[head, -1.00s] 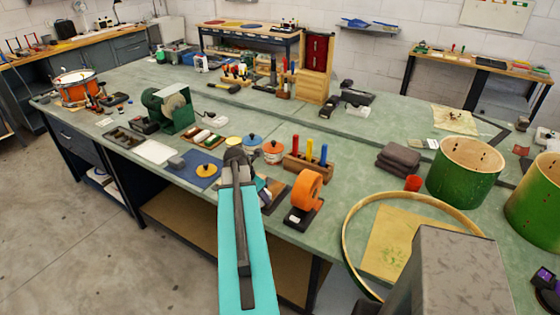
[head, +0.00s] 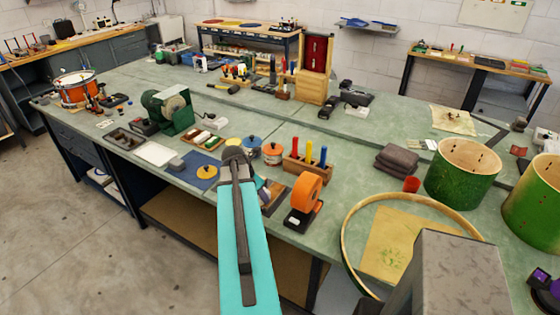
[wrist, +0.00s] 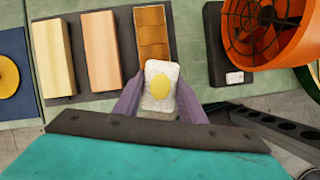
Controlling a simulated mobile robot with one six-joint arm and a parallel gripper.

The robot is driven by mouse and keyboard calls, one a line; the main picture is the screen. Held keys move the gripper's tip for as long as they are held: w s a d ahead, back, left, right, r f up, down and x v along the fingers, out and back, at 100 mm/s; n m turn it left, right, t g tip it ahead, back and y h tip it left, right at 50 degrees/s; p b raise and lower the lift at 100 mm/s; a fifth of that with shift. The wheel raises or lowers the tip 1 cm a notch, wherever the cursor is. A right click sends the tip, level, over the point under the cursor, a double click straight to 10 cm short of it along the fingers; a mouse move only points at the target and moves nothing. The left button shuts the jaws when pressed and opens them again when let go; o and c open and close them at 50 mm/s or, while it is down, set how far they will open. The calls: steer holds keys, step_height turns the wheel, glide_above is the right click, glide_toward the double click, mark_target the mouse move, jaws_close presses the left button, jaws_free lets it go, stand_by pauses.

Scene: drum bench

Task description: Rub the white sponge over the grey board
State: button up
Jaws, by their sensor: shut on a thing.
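In the wrist view, my gripper (wrist: 158,100) is shut on a white sponge (wrist: 158,70) with a yellow oval on its face. The sponge sits between the two purple-grey fingers and sticks out ahead of them. It overlaps the near end of a brown wooden piece with square sections. In the head view my arm reaches over the bench's front edge, and the sponge and fingertips are hidden by it. A pale flat board (head: 156,153) lies on the bench left of my arm. I cannot tell whether it is the grey board.
Ahead of the sponge, a cream block (wrist: 53,58) and a tan block (wrist: 101,50) lie on a dark base. A blue mat (head: 196,171) with a yellow disc lies left. Drum shells (head: 463,172) stand right.

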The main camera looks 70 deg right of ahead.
steer(key=shift+r+p, duration=1.1)
steer(key=shift+r, duration=1.6)
